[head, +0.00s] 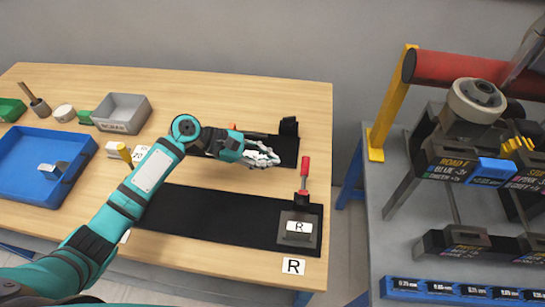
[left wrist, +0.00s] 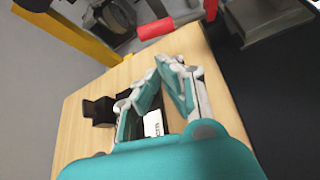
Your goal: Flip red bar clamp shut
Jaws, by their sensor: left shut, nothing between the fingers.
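The red bar clamp (head: 305,168) stands with its red handle upright at the right end of the front black strip (head: 210,217), behind a grey block marked R (head: 298,229). Its red handle also shows in the left wrist view (left wrist: 156,29), just beyond the fingertips. My left gripper (head: 276,157) reaches in from the left and hovers over the table between the two black strips, left of the handle and apart from it. Its fingers also show in the left wrist view (left wrist: 160,66), closed together at the tips with nothing between them. My right gripper is out of view.
A black upright block (head: 289,126) stands at the back strip's right end. A blue tray (head: 42,165) and a grey bin (head: 122,112) are at the left. A second table with a yellow post (head: 390,105) and a red cylinder (head: 450,71) stands across a gap on the right.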

